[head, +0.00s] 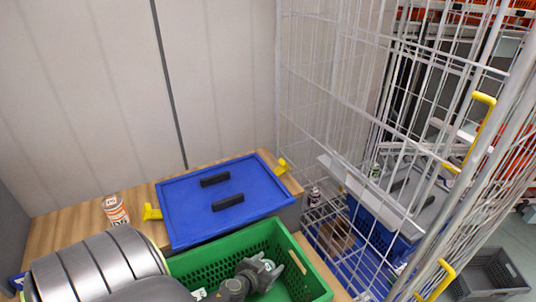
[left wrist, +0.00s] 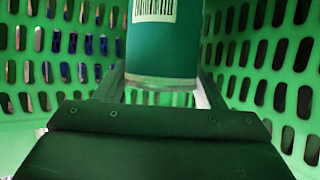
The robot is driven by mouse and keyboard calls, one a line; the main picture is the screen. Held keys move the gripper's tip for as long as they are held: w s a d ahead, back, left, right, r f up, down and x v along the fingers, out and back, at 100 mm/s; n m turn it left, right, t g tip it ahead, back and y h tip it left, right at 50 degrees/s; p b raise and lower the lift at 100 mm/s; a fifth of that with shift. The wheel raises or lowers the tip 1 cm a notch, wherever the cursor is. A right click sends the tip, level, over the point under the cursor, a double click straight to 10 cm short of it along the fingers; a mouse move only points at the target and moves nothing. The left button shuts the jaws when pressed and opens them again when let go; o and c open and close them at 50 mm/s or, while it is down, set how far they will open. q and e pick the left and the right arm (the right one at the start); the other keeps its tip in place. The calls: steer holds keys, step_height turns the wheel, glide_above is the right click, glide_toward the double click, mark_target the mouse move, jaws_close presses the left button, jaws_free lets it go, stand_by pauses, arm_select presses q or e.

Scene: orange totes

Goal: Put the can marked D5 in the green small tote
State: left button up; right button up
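The green small tote (head: 300,262) stands at the bottom middle of the head view, and its slotted walls (left wrist: 60,60) surround the left wrist view. My left gripper (head: 262,268) is down inside it. In the left wrist view a can (left wrist: 165,45) with a barcode label and a pale metal rim is between my left fingers (left wrist: 163,88), which press close on both sides. Its mark is not readable, and its far end is cut off. My right gripper is not in view.
A white and orange can (head: 116,209) stands on the wooden table (head: 75,222) at left. A blue lidded tote (head: 222,228) with yellow clips sits behind the green tote. A wire cage trolley (head: 345,80) stands at right. A small pale item (head: 199,294) shows at the green tote's near left.

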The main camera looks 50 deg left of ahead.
arm_select(q)
steer(key=shift+r+p, duration=0.55)
steer(key=p+v, duration=0.1)
steer(key=v, duration=1.1)
steer(key=shift+d, duration=0.1)
